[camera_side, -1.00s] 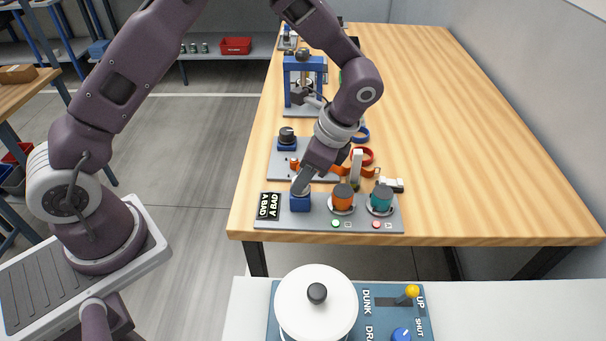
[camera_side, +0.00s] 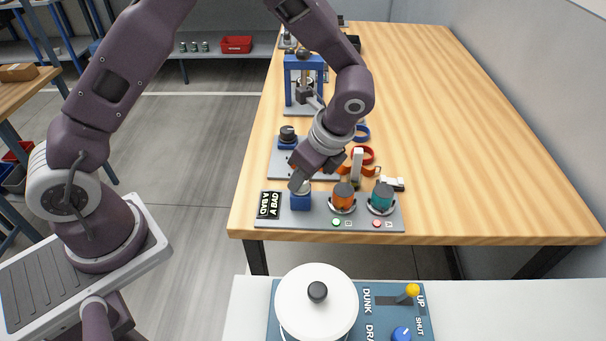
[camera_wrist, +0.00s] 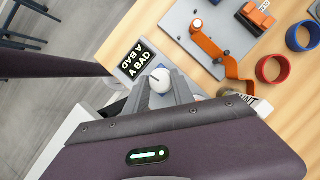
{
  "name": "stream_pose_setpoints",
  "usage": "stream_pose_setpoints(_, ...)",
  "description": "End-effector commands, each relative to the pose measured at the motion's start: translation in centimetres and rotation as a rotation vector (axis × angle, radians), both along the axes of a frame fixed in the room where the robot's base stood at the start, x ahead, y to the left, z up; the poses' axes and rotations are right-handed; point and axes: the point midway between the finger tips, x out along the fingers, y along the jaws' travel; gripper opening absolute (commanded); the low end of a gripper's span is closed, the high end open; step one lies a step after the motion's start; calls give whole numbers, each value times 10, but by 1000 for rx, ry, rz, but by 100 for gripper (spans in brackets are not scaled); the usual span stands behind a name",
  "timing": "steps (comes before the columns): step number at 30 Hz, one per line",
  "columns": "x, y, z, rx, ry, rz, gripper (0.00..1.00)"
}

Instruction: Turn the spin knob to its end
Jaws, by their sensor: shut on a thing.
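A round white knob (camera_wrist: 160,81) with a dark mark on top sits between my gripper's fingers in the wrist view. In the side view its blue base (camera_side: 300,203) stands at the left of a grey panel (camera_side: 270,223), beside a black sign (camera_side: 269,205) reading "A BAD". My gripper (camera_side: 300,186) is above that base, turned at a slant, and is shut on the knob. The fingers hide most of the knob in the side view. I see no label that reads "spin".
An orange knob (camera_side: 343,197) and a teal knob (camera_side: 382,198) stand to the right on the same panel. Behind are a panel with a black knob (camera_side: 288,133) and a blue press frame (camera_side: 289,83). A white pot (camera_side: 316,300) stands in front. The table's right side is clear.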

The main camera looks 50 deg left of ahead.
Motion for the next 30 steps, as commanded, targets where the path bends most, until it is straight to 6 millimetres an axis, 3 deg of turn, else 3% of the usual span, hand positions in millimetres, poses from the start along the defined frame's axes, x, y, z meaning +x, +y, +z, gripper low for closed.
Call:
stream_pose_setpoints(6, 0, 0, 0, 0, 1, -2, 0)
stream_pose_setpoints(7, 0, 0, 0, 0, 0, -1, 34)
stream_pose_setpoints(10, 0, 0, 0, 0, 0, -1, 51)
stream_pose_setpoints(20, 1, -2, 5, -1, -2, 0, 51)
stream_pose_setpoints(30, 4, -25, 61, 0, -1, -2, 51)
